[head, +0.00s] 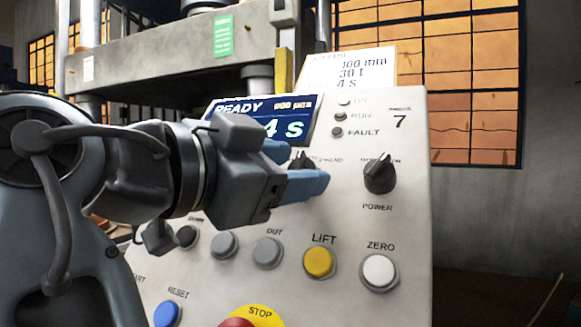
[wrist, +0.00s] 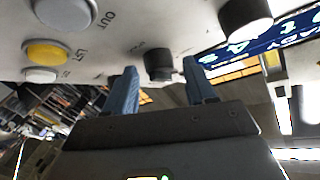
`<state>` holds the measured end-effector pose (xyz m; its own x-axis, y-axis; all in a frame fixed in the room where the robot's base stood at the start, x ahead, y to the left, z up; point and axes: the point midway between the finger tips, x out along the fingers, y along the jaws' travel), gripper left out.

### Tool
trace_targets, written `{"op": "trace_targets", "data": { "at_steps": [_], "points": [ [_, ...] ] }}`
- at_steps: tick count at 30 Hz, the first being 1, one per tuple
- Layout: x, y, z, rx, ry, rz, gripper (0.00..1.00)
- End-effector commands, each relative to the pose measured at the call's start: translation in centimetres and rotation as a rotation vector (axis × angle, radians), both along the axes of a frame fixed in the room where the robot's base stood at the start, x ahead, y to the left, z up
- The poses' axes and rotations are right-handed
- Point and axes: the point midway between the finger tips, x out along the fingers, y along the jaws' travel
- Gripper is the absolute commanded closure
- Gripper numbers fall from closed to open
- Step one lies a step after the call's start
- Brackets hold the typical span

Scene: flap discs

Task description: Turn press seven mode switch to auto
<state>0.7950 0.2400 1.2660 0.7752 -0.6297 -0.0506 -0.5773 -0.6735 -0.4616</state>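Press seven's panel (head: 345,225) bears a "7" at its upper right. In the wrist view another black knob, seemingly the power switch (wrist: 158,65), appears beyond the gap between the fingers.
The power switch (head: 379,175) is right of the mode switch. The screen (head: 262,118) reads READY. Below are the yellow LIFT button (head: 318,262), white ZERO button (head: 379,272), grey OUT button (head: 267,252), blue RESET button (head: 167,314) and red stop button (head: 237,322).

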Motion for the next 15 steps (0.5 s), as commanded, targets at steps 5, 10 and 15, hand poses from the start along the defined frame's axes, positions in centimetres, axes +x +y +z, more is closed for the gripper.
{"op": "trace_targets", "data": {
  "at_steps": [5,10,15],
  "points": [
    [0.0,0.0,0.0,0.0,0.0,-0.001,0.4],
    [-0.3,0.2,0.0,0.0,0.0,0.001,0.4],
    [-2.0,1.7,0.0,-0.001,0.0,0.003,0.4]
  ]
}}
